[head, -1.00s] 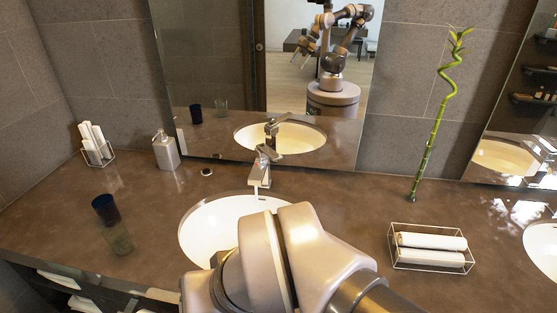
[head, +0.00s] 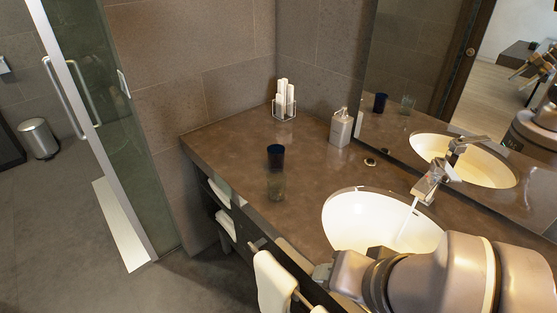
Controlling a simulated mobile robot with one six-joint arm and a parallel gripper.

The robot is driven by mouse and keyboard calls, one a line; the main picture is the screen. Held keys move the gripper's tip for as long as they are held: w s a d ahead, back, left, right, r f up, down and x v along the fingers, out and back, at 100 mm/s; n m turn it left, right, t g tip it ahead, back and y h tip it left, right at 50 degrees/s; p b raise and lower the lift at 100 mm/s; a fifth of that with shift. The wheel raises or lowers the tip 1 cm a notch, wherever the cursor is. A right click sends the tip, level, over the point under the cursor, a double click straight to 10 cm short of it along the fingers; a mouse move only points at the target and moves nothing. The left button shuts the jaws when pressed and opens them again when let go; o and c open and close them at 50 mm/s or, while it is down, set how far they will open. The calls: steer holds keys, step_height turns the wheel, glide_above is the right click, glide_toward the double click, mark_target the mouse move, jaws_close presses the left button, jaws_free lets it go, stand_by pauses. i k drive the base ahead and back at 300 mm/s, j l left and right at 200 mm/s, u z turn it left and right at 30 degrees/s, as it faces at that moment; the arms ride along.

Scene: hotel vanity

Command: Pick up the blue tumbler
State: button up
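The dark blue tumbler (head: 276,153) stands upright on the brown vanity counter (head: 225,135), left of the basin. A clear glass tumbler (head: 276,187) stands just in front of it and seems to overlap its lower part in this view. My arm comes in from the lower right, over the front of the basin, well short of the tumblers. My gripper's fingers cannot be made out directly; part of my arm shows small in the mirror at the right edge. Nothing touches the blue tumbler.
A soap dispenser (head: 341,128) and a wire holder with rolled white towels (head: 285,100) stand behind the tumblers. The faucet (head: 437,180) runs over the basin (head: 345,215). Towels (head: 272,285) hang at the counter's front edge. The floor at left is open, beside a glass door.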

mark_target(276, 152)
steer(key=i+j+z, duration=0.1)
steer(key=i+j, duration=0.4)
steer(key=j, duration=0.15)
steer(key=i+j+z, duration=0.25)
steer(key=i+j, duration=0.2)
steer(key=j, duration=0.3)
steer(key=i+j+z, duration=0.1)
steer(key=j, duration=0.25)
steer(key=i+j, duration=0.3)
steer(key=j+z, duration=0.05)
steer(key=j, duration=0.05)
